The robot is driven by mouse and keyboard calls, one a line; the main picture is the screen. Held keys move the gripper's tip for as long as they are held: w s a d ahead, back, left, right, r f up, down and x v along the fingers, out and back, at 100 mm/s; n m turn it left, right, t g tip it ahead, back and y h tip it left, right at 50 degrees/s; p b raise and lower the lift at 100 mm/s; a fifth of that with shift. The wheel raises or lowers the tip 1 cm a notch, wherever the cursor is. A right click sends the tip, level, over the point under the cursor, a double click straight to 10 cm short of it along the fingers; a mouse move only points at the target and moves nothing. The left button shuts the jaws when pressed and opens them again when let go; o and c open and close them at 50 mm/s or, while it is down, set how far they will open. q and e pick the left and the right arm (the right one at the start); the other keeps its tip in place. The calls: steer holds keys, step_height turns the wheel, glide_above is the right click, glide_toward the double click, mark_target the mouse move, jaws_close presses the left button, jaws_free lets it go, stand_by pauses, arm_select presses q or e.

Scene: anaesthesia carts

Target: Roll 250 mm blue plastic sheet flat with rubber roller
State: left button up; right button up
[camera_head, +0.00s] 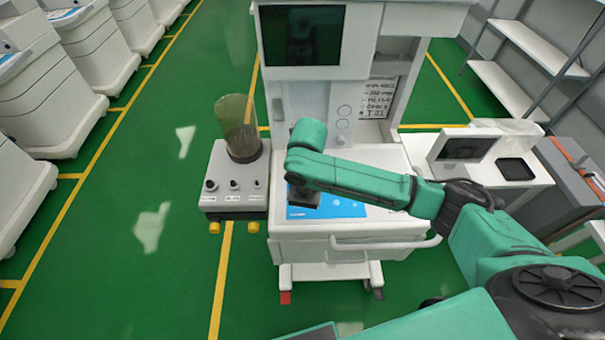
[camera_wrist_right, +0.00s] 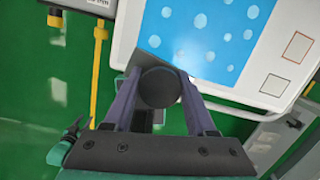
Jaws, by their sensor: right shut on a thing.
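The blue plastic sheet (camera_head: 342,208) with pale dots lies on the white top of the cart (camera_head: 300,228). It also shows in the right wrist view (camera_wrist_right: 210,32). My right gripper (camera_head: 303,198) is over the left part of the sheet, its arm reaching in from the right. In the right wrist view, the gripper (camera_wrist_right: 160,85) is shut on a dark round-ended thing, which looks like the rubber roller (camera_wrist_right: 158,88). It overlaps the sheet's near corner; I cannot tell whether it touches. The arm hides part of the sheet. My left gripper is not in view.
A monitor (camera_head: 302,35) stands above the cart top. A side unit with knobs (camera_head: 234,185) and a clear canister (camera_head: 238,125) are at left. A front handle rail (camera_head: 385,243) juts out. A side table with a small screen (camera_head: 463,148) is at right.

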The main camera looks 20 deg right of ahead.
mark_target(302, 199)
steer(key=shift+w+a+r+n, duration=0.25)
steer(key=shift+r+n, duration=0.05)
steer(key=shift+n, duration=0.5)
steer(key=shift+w+f+n, duration=0.1)
steer(key=shift+f+n, duration=0.05)
steer(key=shift+n, duration=0.15)
step_height(302, 199, down, 6)
steer(key=b, duration=0.6)
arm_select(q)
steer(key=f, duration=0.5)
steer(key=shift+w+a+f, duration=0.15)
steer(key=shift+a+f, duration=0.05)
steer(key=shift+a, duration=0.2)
arm_select(e)
steer(key=shift+d, duration=0.1)
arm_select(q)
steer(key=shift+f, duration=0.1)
arm_select(e)
steer(key=shift+f, duration=0.45)
